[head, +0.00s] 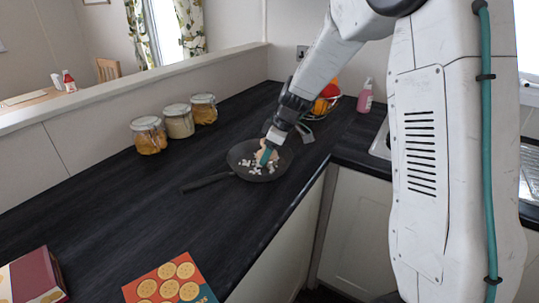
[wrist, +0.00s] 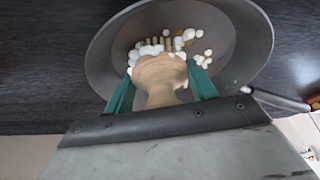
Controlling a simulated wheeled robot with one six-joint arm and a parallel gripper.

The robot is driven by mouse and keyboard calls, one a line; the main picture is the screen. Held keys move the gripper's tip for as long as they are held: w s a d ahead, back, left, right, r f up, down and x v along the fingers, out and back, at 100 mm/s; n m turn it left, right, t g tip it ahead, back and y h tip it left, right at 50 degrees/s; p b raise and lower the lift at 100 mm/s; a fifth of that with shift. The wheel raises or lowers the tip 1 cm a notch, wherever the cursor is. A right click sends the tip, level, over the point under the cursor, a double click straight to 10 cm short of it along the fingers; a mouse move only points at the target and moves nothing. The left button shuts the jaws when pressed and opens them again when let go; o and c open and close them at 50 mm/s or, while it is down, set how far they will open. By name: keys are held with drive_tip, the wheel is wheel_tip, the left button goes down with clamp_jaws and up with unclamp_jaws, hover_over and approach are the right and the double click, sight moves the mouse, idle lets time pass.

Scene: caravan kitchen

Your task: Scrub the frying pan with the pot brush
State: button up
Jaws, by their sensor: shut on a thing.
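The dark frying pan (head: 237,156) lies on the black worktop, its handle pointing left. White blobs (head: 251,166) are scattered over its inside. My gripper (head: 265,155) reaches down over the pan, its teal fingers shut on the wooden pot brush (head: 260,145). In the wrist view the brush's rounded wooden body (wrist: 160,72) sits between both fingers (wrist: 162,88), with pale bristle tufts beyond it. The pan (wrist: 108,52) also shows there, with white blobs around the brush. Whether the bristles touch the pan bottom is hard to tell.
Three glass jars (head: 178,121) stand along the back wall. A fruit bowl (head: 324,104) and a pink bottle (head: 365,96) stand behind my arm. The worktop left of the pan is clear.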

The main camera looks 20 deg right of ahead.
sight(250, 168)
drive_tip(key=shift+w, duration=0.5)
drive_tip(key=shift+w+a, duration=0.35)
drive_tip(key=shift+a, duration=0.2)
drive_tip(key=shift+w+a, duration=0.35)
drive_tip(key=shift+a, duration=0.2)
drive_tip(key=shift+s+a, duration=0.3)
drive_tip(key=shift+a, duration=0.4)
drive_tip(key=shift+s+a, duration=0.3)
drive_tip(key=shift+a, duration=0.35)
drive_tip(key=shift+s, duration=1.4)
drive_tip(key=shift+w+d, duration=0.3)
drive_tip(key=shift+d, duration=0.35)
drive_tip(key=shift+w+d, duration=0.3)
drive_tip(key=shift+d, duration=0.3)
drive_tip(key=shift+r, duration=4.25)
drive_tip(key=shift+a, duration=0.1)
